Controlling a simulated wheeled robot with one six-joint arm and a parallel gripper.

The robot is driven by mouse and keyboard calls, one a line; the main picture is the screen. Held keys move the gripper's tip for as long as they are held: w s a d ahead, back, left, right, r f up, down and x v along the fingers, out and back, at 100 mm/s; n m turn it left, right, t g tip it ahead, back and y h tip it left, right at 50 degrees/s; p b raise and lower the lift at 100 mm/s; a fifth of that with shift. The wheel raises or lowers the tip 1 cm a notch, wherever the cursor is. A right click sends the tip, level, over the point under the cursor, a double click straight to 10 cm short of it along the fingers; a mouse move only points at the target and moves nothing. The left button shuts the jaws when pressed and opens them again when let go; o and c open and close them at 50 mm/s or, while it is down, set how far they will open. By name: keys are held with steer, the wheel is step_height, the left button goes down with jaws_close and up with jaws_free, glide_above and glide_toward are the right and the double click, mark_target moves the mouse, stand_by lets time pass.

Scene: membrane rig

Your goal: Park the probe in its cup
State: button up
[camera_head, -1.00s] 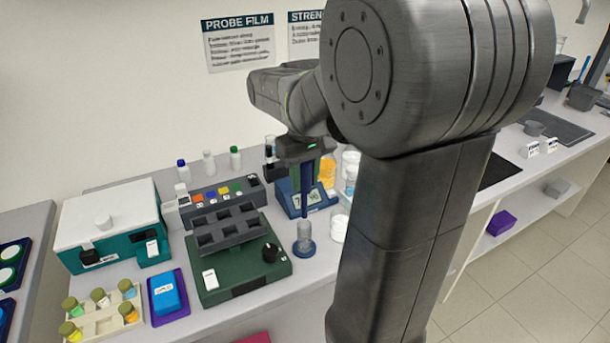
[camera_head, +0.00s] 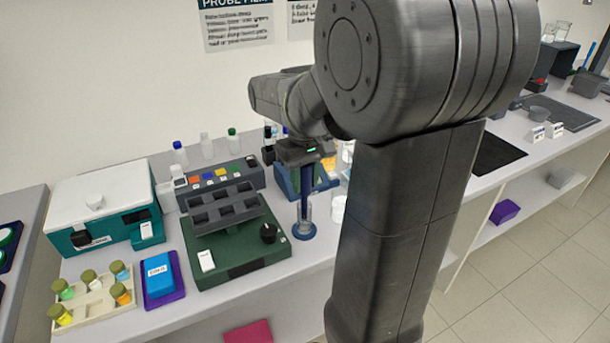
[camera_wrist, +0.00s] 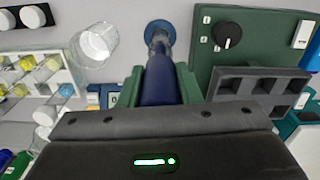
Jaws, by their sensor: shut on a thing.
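My gripper (camera_head: 305,157) is shut on the dark blue probe (camera_head: 304,185) and holds it upright. The probe also shows in the wrist view (camera_wrist: 160,80), running between the green fingers. The clear cup on its round blue foot (camera_head: 304,231) stands on the bench just below. The probe's lower end overlaps the cup's clear upper part and appears to be in its mouth. In the wrist view the probe lines up with the cup (camera_wrist: 160,28). I cannot tell how deep the tip sits.
A green device with a black knob (camera_head: 240,252) and grey rack stands left of the cup. White-lidded containers and a clear beaker (camera_wrist: 95,50) are near on the other side. A teal-and-white box (camera_head: 105,205), a vial tray (camera_head: 95,303) and a blue box (camera_head: 160,278) lie farther left.

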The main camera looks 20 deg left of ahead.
mark_target(305, 192)
steer(key=shift+f+b, duration=0.9)
steer(key=shift+f, duration=1.1)
steer(key=o, duration=0.9)
steer(key=shift+o, duration=0.2)
step_height(305, 192, up, 14)
steer(key=shift+f, duration=0.1)
